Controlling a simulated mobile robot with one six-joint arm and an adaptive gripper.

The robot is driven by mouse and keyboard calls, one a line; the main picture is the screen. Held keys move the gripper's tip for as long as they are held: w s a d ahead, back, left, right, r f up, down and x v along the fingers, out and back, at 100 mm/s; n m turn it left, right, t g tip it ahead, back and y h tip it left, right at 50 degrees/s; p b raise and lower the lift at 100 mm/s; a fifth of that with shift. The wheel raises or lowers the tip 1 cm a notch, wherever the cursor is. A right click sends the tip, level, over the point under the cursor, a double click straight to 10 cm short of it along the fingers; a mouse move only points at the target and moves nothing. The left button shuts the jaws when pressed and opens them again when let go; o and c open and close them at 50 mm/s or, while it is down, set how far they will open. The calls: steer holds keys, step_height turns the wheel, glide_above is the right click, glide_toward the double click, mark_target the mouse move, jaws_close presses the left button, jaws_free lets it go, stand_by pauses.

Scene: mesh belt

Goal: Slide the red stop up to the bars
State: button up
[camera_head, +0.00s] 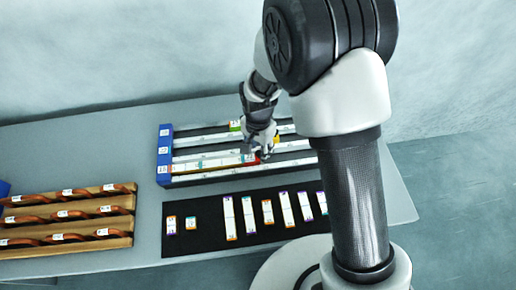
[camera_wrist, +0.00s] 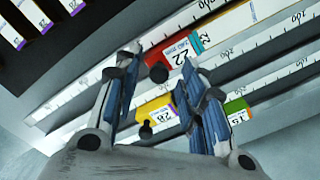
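The red stop (camera_wrist: 153,52) sits on a white scaled rail and has a black knob (camera_wrist: 158,73). It lies right beside a white label marked 22 with a teal edge (camera_wrist: 184,46); I cannot tell whether a small gap is left. In the wrist view my gripper (camera_wrist: 162,64) is open, with a finger on either side of the knob. Contact with the knob cannot be made out. In the head view my gripper (camera_head: 260,152) is low over the rack's front rails, and the red stop (camera_head: 256,156) shows partly beneath it.
A yellow piece (camera_wrist: 152,104) and a green piece (camera_wrist: 235,106) sit on neighbouring rails. The rack has a blue end (camera_head: 164,150) at left. A black mat (camera_head: 208,228) with several labelled bars lies in front. A wooden rack (camera_head: 120,226) with brown handles stands at left.

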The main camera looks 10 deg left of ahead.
mark_target(259, 152)
steer(key=shift+r, duration=0.1)
step_height(259, 152, up, 12)
stand_by(0.4)
stand_by(0.4)
steer(key=s+d+r+n+t, duration=0.2)
steer(key=s+d+r, duration=0.3)
steer(key=d+r, duration=0.65)
steer(key=s+d+r+n+t, duration=0.2)
steer(key=s+d+r, duration=0.3)
steer(key=s, duration=0.8)
steer(key=d+n, duration=0.1)
steer(key=d, duration=0.2)
steer(key=shift+s+n+t, duration=0.15)
steer(key=shift+n+t, duration=0.15)
steer(key=shift+n, duration=0.1)
steer(key=shift+r, duration=0.15)
